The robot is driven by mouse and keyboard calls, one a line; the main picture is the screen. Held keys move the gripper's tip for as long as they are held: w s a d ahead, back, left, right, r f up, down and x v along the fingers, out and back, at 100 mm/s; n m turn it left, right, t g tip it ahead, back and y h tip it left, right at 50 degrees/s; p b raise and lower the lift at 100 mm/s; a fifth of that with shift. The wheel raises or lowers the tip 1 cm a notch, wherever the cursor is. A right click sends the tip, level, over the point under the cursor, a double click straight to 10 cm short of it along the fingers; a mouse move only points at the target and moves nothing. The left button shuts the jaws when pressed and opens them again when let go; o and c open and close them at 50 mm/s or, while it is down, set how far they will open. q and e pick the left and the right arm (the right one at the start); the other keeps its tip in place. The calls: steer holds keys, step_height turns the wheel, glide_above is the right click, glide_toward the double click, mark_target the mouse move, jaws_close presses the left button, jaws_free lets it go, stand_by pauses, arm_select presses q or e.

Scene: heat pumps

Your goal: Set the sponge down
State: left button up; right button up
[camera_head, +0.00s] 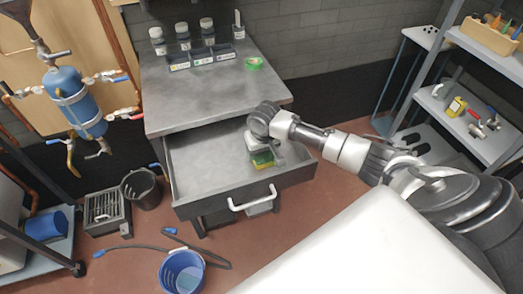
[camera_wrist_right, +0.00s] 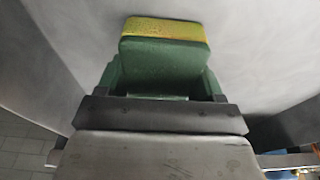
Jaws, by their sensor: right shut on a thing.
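The sponge (camera_head: 263,160), green and yellow, is inside the open drawer (camera_head: 205,178), toward its right side. My right gripper (camera_head: 262,152) points down into the drawer and is shut on the sponge. The right wrist view shows the sponge's yellow edge (camera_wrist_right: 165,28) beyond the green parts at the gripper's end, with a pale grey surface behind it. I cannot tell whether the sponge touches the drawer floor. My left gripper is not in view.
The drawer floor left of the sponge is bare. A blue bucket (camera_head: 182,272) and a dark bin (camera_head: 141,189) stand on the floor. Shelves (camera_head: 465,125) stand at right.

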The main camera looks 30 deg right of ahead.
mark_target(264, 155)
steer(key=shift+f, duration=0.1)
steer(key=o, duration=0.9)
steer(key=r, duration=0.4)
steer(key=s+r, duration=0.1)
steer(key=r, duration=0.7)
steer(key=shift+s+a+r+p, duration=0.1)
steer(key=shift+s+a+p, duration=0.1)
steer(key=shift+s+p, duration=0.2)
